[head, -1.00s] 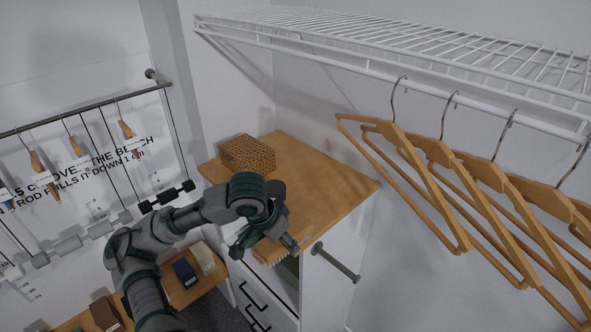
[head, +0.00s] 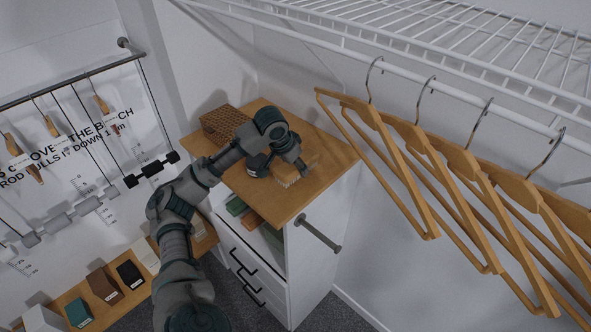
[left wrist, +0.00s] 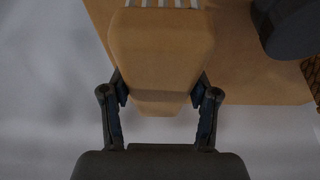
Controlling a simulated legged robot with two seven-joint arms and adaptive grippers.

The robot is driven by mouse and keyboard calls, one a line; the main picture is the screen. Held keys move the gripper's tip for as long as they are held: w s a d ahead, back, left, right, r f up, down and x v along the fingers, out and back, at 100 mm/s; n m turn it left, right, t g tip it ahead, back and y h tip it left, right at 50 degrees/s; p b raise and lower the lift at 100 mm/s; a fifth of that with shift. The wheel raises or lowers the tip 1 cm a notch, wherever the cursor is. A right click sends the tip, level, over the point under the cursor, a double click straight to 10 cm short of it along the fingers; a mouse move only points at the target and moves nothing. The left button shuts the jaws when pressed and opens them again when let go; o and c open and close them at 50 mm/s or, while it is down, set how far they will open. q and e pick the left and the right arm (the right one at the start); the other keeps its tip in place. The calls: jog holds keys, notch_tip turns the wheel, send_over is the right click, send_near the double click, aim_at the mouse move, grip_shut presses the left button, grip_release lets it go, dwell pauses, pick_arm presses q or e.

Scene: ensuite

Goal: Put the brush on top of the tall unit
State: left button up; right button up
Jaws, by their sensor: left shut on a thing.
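The brush (head: 288,180) has a tan wooden body and pale bristles. My left gripper (head: 283,165) is shut on it, over the front part of the tall unit's wooden top (head: 265,205). In the left wrist view the brush body (left wrist: 160,45) sits between my two fingers (left wrist: 160,105), with white bristles at the top edge and the wooden top (left wrist: 255,85) behind. I cannot tell whether the brush touches the top. My forearm hides part of the top. My right gripper is not in view.
A woven basket (head: 222,124) stands at the back left of the top. A rod (head: 318,234) sticks out from the unit's side. Wooden hangers (head: 405,165) hang from a white wire shelf (head: 420,40) at right. A low bench (head: 130,285) holds several small blocks.

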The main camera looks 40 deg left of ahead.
pick_arm(q)
jog(key=f, duration=0.3)
jog(key=shift+s+a+f, duration=0.1)
jog(key=shift+s+a, duration=0.1)
jog(key=shift+a, duration=0.15)
jog(key=shift+f, duration=0.15)
jog(key=shift+d, duration=0.1)
jog(key=o, duration=1.2)
jog(key=shift+w+d, duration=0.1)
jog(key=shift+d, duration=0.05)
jog(key=shift+o, duration=0.2)
jog(key=shift+d, duration=0.1)
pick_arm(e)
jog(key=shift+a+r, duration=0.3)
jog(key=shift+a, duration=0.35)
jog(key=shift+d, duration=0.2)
pick_arm(q)
jog(key=shift+r, duration=0.35)
jog(key=v, duration=1.1)
jog(key=shift+s+r+b, duration=0.15)
jog(key=shift+s+b, duration=0.15)
jog(key=shift+b, duration=0.05)
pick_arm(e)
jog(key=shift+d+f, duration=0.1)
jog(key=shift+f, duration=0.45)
